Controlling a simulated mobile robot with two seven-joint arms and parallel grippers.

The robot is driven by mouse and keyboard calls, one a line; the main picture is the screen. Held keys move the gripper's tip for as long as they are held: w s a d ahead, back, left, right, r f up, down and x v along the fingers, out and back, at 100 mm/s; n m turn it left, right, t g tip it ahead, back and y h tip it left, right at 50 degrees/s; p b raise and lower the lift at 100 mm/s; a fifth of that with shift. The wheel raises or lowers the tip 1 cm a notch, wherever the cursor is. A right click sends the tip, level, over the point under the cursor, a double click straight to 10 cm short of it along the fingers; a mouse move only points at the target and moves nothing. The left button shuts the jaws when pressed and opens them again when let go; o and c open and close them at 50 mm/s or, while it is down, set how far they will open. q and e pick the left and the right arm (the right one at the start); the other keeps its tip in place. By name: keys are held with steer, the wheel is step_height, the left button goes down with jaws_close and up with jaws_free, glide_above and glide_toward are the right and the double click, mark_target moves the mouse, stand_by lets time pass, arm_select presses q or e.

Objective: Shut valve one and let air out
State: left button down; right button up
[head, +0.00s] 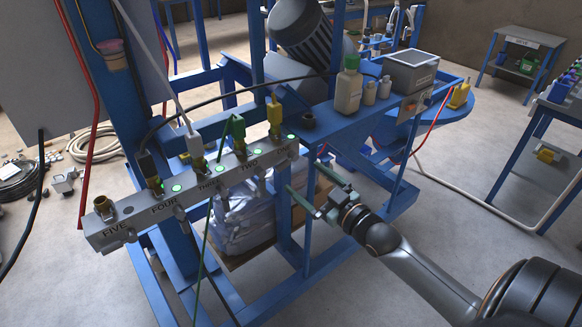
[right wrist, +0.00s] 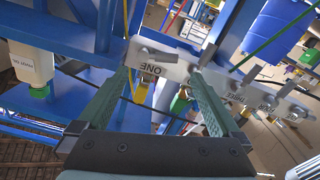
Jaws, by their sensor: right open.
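The grey valve manifold (head: 190,188) runs diagonally across the blue frame, its outlets labelled from FIVE at left to ONE at right. The ONE end (head: 282,154) carries a yellow fitting (head: 274,112) on top and a lit green indicator. My right gripper (head: 305,177) is open and empty, just right of and in front of that end. I cannot tell whether the fingers touch anything. My left gripper is out of view.
Hoses and cables cross above the manifold. A beige bottle (head: 348,88) and a grey box (head: 410,72) stand on the blue shelf at right. A wrapped silvery bundle (head: 240,222) lies below the manifold. Blue uprights stand close to my right gripper.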

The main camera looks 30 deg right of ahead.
mark_target(287, 165)
steer(key=shift+w+a, duration=0.15)
steer(key=shift+w, duration=1.45)
steer(key=shift+w+a, duration=0.1)
steer(key=shift+w, duration=1.45)
steer(key=shift+c, duration=0.4)
steer(key=c, duration=1.2)
steer(key=shift+r+m+p, duration=0.35)
steer(key=shift+m+p, duration=0.15)
steer(key=shift+p, duration=0.35)
steer(key=shift+c, duration=0.2)
steer(key=shift+m+p, duration=0.65)
steer(key=shift+m, duration=0.35)
